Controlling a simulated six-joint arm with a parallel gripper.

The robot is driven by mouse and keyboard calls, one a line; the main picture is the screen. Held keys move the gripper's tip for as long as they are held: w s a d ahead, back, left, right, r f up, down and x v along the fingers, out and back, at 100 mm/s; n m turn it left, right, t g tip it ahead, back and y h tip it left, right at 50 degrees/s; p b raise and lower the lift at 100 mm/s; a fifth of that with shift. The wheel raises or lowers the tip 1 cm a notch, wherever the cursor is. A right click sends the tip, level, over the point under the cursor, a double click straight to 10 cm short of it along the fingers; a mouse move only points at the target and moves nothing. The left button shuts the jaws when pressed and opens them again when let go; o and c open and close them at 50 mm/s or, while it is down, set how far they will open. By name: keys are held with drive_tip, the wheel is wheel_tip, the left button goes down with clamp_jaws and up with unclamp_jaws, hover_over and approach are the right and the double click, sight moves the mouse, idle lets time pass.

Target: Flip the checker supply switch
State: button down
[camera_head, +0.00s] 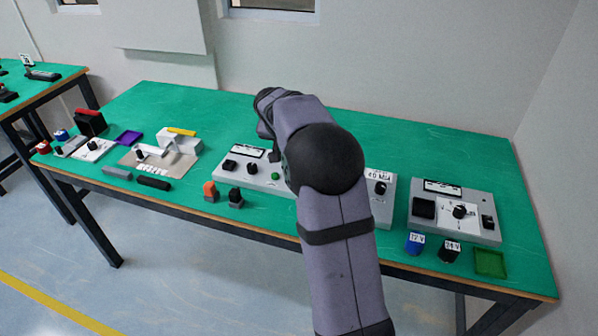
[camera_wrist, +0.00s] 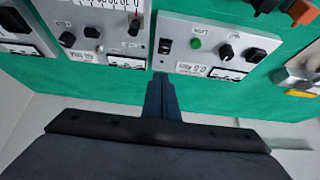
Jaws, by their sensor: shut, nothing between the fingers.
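A grey control box (camera_head: 222,178) stands mid-table, partly behind my arm. It has a green button (camera_head: 275,176) and two black knobs. In the wrist view the same box (camera_wrist: 180,27) appears upside down, with a small black rocker switch (camera_wrist: 165,46) beside the green button (camera_wrist: 195,43). I cannot read a label that names it the checker supply switch. My gripper (camera_wrist: 161,78) is shut and empty, its tips near the box's edge on the switch side. The switch looks apart from the tips; I cannot judge the height. My arm hides the fingers in the head view.
Another grey box marked 40 (camera_head: 384,212) stands right of my arm. A further box (camera_head: 470,232) has a dial and black switches. Blue and black blocks (camera_head: 414,243) and a green tray (camera_head: 490,263) lie in front. Orange and black pieces (camera_head: 211,192) stand by the front edge.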

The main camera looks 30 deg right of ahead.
drive_tip(key=shift+f, duration=0.15)
drive_tip(key=p+x, duration=0.3)
drive_tip(key=x, duration=0.6)
drive_tip(key=shift+w+d, duration=0.1)
wheel_tip(320, 180, down, 3)
drive_tip(key=shift+p, duration=0.5)
drive_tip(key=shift+a+f, duration=0.2)
drive_tip(key=shift+f, duration=0.5)
drive_tip(key=shift+s, duration=0.2)
drive_tip(key=shift+f+b, duration=0.2)
drive_tip(key=shift+b, duration=0.15)
